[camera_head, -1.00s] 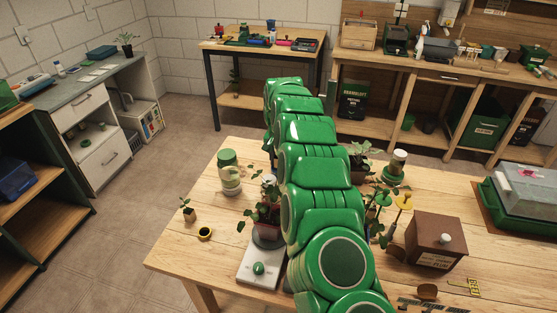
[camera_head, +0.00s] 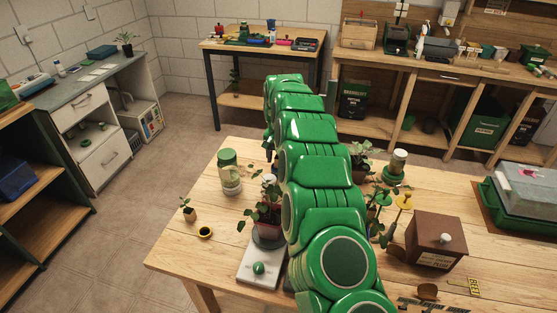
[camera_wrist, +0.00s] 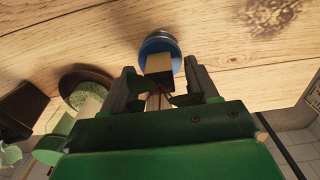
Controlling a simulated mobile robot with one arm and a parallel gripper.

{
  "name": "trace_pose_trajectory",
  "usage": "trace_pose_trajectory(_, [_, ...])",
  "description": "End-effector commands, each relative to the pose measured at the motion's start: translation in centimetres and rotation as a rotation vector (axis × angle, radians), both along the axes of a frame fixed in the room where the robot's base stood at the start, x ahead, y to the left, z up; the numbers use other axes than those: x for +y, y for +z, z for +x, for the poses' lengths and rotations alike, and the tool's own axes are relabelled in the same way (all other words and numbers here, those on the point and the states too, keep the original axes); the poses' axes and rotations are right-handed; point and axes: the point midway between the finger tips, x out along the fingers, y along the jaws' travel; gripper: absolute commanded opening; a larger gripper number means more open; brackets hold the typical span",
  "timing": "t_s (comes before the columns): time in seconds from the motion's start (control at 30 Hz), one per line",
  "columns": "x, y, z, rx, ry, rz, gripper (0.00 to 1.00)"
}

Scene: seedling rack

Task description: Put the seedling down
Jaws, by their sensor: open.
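In the wrist view the seedling (camera_wrist: 159,62) shows as a small tan block with a reddish stem and a few dark leaves towards me. The block is at a round blue holder (camera_wrist: 151,43) on the wooden table; I cannot tell how deep it sits. My gripper (camera_wrist: 161,88) is open, its two fingers apart on either side of the stem. I cannot see either finger touching it. In the head view my green arm hides the seedling and most of the gripper. Another small seedling (camera_head: 188,213) stands at the table's left, beside a yellow-rimmed ring (camera_head: 205,232).
A green-lidded jar (camera_head: 229,175) stands left of my arm. A potted plant on a white scale (camera_head: 262,260) is close to the arm's near part. Right of the arm are another potted plant (camera_head: 361,160) and a brown box (camera_head: 436,240). The table's left front is fairly clear.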

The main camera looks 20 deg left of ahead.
Motion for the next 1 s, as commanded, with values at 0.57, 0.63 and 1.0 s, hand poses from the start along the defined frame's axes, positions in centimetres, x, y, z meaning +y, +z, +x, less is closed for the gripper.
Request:
trace_pose_trajectory(0.57, [0.0, 9.6, 0.1, -0.004, 0.0, 0.002, 0.59])
trace_pose_trajectory(0.63, [0.0, 10.4, 0.1, -0.004, 0.0, 0.002, 0.59])
trace_pose_trajectory(1.0, [0.0, 11.2, 0.0, -0.001, 0.0, 0.001, 0.59])
